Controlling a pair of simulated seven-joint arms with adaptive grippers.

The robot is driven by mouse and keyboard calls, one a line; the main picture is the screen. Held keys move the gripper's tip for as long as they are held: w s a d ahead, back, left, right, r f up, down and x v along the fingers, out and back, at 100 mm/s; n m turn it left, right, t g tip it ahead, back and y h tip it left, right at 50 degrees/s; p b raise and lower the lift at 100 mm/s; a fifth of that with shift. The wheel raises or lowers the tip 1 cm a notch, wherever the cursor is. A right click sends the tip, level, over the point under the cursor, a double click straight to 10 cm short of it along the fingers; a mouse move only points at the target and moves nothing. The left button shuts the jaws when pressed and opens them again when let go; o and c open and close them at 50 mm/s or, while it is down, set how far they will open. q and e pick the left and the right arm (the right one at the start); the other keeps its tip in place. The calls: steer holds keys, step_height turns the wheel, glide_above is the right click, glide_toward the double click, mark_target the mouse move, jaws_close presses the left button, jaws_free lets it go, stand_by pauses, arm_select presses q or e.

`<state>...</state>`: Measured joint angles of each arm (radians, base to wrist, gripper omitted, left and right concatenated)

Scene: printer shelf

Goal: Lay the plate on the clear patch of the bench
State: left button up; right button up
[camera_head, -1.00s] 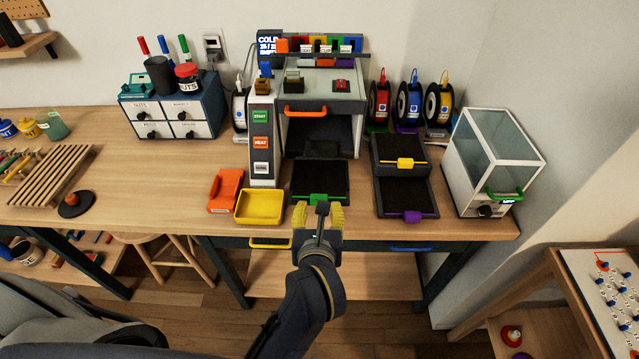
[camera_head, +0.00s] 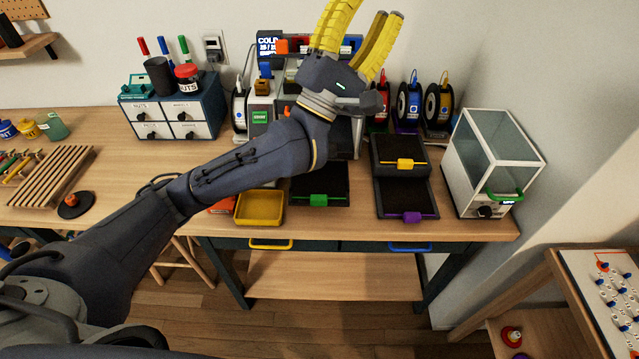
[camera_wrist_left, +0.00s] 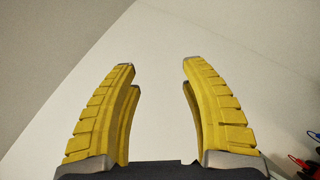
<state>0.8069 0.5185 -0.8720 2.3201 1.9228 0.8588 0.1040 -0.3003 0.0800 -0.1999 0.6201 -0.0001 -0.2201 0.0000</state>
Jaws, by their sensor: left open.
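A flat black plate with a green tab (camera_head: 320,184) lies on the bench in front of the printer (camera_head: 345,135). Black plates with a yellow tab (camera_head: 400,147) and a purple tab (camera_head: 402,195) sit to its right, the yellow-tab one higher and behind. Which one the task means I cannot tell. My left gripper (camera_head: 365,12) is open and empty, raised high in front of the printer top and wall. Its spread yellow fingers show only wall between them in the left wrist view (camera_wrist_left: 158,68). Bare bench (camera_head: 150,165) shows left of the printer. My right gripper is not in view.
A yellow tray (camera_head: 259,208) sits at the bench front, beside a partly hidden orange item. A glass-walled box (camera_head: 490,150) stands at the right end, spools (camera_head: 438,100) behind. A slatted wooden rack (camera_head: 48,175) lies left. My left arm crosses above the bench.

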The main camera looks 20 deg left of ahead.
arm_select(q)
steer(key=s+d+r+m+g+h, duration=0.1)
steer(key=s+d+m+g+h, duration=0.1)
steer(key=m+g+h, duration=0.45)
steer(key=s+d+r+m+g+h, duration=0.1)
steer(key=d+r+m+g+h, duration=0.2)
steer(key=m+g, duration=0.6)
steer(key=m+g+y, duration=0.7)
steer(key=m+y, duration=0.9)
steer(key=y, duration=0.2)
glide_toward(318, 197)
steer(key=x, duration=1)
steer(key=shift+o, duration=0.2)
jaws_close()
